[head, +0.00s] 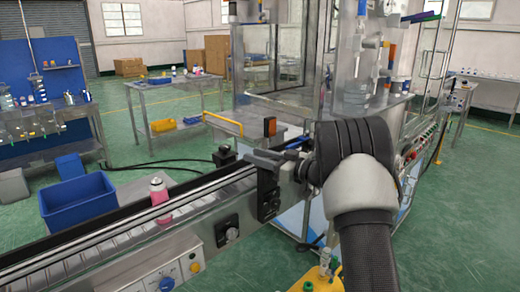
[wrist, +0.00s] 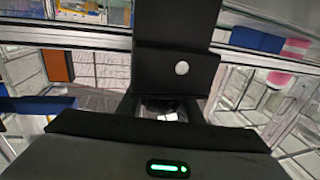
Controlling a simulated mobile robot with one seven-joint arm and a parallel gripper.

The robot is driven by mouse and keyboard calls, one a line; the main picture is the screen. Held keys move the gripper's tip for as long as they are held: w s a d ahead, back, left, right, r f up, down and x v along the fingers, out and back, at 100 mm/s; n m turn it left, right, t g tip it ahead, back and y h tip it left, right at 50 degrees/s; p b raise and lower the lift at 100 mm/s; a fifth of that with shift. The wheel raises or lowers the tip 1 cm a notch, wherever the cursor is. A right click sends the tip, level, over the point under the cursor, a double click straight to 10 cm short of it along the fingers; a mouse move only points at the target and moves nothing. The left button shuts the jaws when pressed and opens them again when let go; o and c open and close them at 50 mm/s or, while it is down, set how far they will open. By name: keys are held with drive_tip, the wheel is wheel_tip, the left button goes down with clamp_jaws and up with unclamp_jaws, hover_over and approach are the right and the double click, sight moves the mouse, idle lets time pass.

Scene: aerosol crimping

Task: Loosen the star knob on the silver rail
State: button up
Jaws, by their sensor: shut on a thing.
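The silver rail (head: 160,210) runs along the conveyor from lower left to the middle of the head view. It crosses the top of the wrist view (wrist: 65,36). A black clamp block (head: 268,194) stands at the rail, and a black block with a white dot (wrist: 180,68) fills the middle of the wrist view. My gripper (head: 264,160) is at the top of the clamp block, its jaws shut on what appears to be the star knob. The jaws and my gripper's body hide most of the knob, so its shape and turn cannot be seen.
A pink can (head: 158,192) stands by the rail on the conveyor. A blue bin (head: 78,200) is left of the conveyor. An orange block (head: 270,127) is behind my gripper. A glass-walled machine (head: 355,75) stands behind. Green floor is free at far right.

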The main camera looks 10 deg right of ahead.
drive_tip(key=shift+s+a+f+n+g+y+p, duration=0.1)
drive_tip(key=shift+s+n+g+y+p, duration=0.1)
drive_tip(key=shift+n+g+y+p, duration=0.5)
drive_tip(key=shift+s+a+r+n+g+y+p, duration=0.1)
drive_tip(key=shift+s+a+n+g+y+p, duration=0.1)
drive_tip(key=shift+n+g+y, duration=0.7)
drive_tip(key=shift+s+a+f+n+g+y+p, duration=0.15)
drive_tip(key=shift+n+g+p, duration=0.3)
drive_tip(key=shift+g, duration=0.75)
drive_tip(key=shift+s, duration=0.1)
drive_tip(key=o, duration=0.8)
drive_tip(key=shift+c, duration=0.2)
drive_tip(key=v, duration=1.7)
drive_tip(key=shift+d+p, duration=0.25)
drive_tip(key=shift+p, duration=0.1)
